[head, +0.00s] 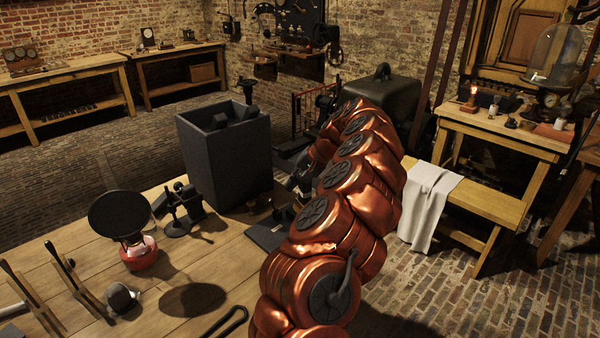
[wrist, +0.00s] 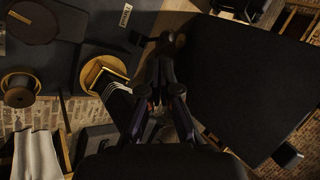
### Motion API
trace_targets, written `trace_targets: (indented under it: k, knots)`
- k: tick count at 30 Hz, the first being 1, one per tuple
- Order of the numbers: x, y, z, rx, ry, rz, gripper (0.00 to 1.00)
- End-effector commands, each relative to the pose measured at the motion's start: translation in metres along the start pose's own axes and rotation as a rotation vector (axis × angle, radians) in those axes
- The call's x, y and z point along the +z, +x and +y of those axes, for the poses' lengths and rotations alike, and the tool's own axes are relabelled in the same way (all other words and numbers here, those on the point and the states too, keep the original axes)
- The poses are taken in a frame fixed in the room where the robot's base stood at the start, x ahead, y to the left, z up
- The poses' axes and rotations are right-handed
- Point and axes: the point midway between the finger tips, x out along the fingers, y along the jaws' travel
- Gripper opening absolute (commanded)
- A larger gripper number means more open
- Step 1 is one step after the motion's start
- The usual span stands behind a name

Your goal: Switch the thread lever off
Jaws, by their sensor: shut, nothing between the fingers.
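I cannot clearly identify the thread lever in either view. In the wrist view, a small pale label plate (wrist: 125,15) sits on a dark panel (wrist: 85,50). A dark piece with pale stripes (wrist: 118,102) runs from a wooden ring (wrist: 92,70) beside my gripper. A spool-like part (wrist: 20,90) is at the left. My gripper (wrist: 166,50) is shut and empty, its fingers together between the panel and a large dark face. In the head view my copper arm hides most of the area around the gripper.
A tall dark open bin (head: 225,155) stands at the far end of the wooden bench (head: 165,270), close left of my arm. A black disc on a red base (head: 120,215) and a small clamp-like stand (head: 183,208) are nearer. A white cloth (head: 425,200) hangs at the right.

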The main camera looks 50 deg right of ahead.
Motion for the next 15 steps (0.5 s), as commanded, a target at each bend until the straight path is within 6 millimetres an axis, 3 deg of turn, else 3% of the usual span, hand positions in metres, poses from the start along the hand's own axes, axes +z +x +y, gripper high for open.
trace_targets:
  k: [6, 15]
  knots:
    - [0.002, 0.036, -0.004, 0.001, -0.001, -0.006, 0.00]
    - [0.001, 0.064, -0.007, 0.000, 0.000, -0.002, 0.00]
